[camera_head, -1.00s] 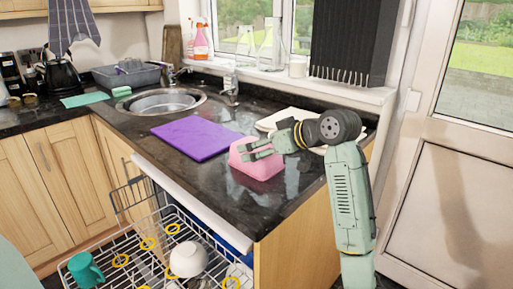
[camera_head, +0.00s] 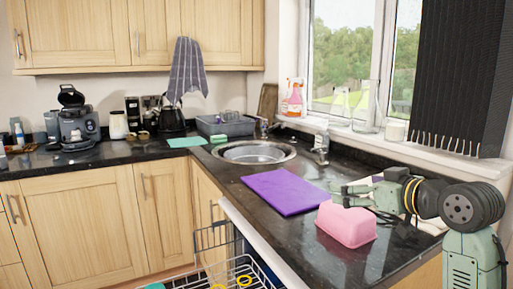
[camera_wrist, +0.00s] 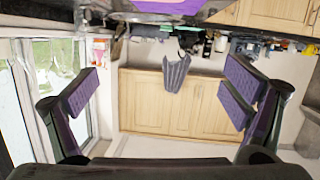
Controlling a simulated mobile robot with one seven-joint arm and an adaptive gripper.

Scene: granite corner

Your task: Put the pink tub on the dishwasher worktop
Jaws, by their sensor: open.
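The pink tub (camera_head: 346,228) sits on the black granite worktop (camera_head: 290,232) above the open dishwasher, just right of the purple chopping board (camera_head: 284,190). My gripper (camera_head: 346,195) is open and empty, at the tub's upper far edge in the head view. I cannot tell from this angle whether its fingers touch the tub. In the wrist view both fingers (camera_wrist: 160,100) are spread wide with nothing between them. A strip of the purple board shows at the top of that view. I cannot make out the tub there.
A pale board lies partly hidden behind my gripper. The sink (camera_head: 254,152) and a grey dish basin (camera_head: 226,124) are further back. The dishwasher rack (camera_head: 243,272) is pulled out below the worktop's front edge. The window sill (camera_head: 400,150) borders the right side.

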